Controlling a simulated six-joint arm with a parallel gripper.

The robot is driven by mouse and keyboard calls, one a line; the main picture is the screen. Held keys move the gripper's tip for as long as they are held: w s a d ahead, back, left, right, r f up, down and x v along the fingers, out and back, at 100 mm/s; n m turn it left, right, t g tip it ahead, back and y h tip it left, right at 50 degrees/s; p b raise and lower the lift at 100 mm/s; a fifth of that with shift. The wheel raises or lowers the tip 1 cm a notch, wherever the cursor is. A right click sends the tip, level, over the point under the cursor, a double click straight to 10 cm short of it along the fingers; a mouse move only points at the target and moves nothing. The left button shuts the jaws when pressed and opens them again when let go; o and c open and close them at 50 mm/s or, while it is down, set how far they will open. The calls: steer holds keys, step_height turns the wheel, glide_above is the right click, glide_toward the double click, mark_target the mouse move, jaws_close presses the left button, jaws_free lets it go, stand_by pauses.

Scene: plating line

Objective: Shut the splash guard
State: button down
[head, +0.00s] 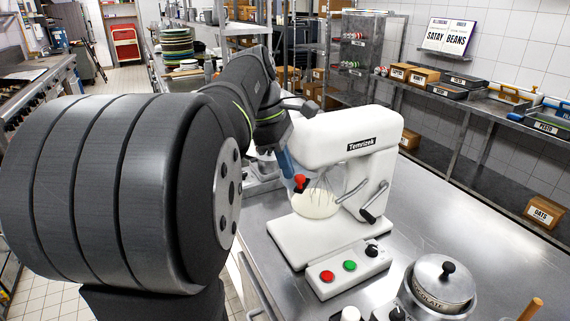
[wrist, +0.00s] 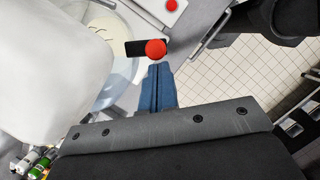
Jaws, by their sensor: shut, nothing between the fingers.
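The white stand mixer (head: 345,135) stands on the steel counter, with a whisk (head: 322,190) over a bowl of pale cream (head: 314,206). The splash guard looks like a clear, bluish curved sheet (wrist: 126,72) beside the bowl in the wrist view. A red knob (head: 300,181) on a dark tab seems to belong to it; the knob also shows in the wrist view (wrist: 156,49). My gripper (head: 289,172) has its blue fingers shut and empty, with the tips (wrist: 160,68) right beside the knob. I cannot tell whether they touch it, or how far round the guard sits.
A control box (head: 348,266) with red and green buttons sits in front of the mixer. A lidded steel pot (head: 443,283) stands at front right. The mixer's crank lever (head: 373,202) sticks out on its right.

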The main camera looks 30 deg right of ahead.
steer(key=shift+s+d+n, duration=0.4)
steer(key=shift+s+n, duration=0.2)
steer(key=shift+s, duration=0.15)
steer(key=s+d+n+t, duration=0.1)
steer(key=s+d+n, duration=0.1)
steer(key=d, duration=0.6)
steer(key=s+d+n, duration=0.2)
steer(key=s+d, duration=0.1)
steer(key=d, duration=0.5)
steer(key=shift+s+d+n+t+h, duration=0.2)
steer(key=shift+n+t+h, duration=0.1)
steer(key=shift+t+h, duration=0.1)
steer(key=s+a+r, duration=0.4)
steer(key=a+r, duration=0.1)
steer(key=r, duration=0.5)
steer(key=shift+s+a+r, duration=0.15)
steer(key=shift+a, duration=0.05)
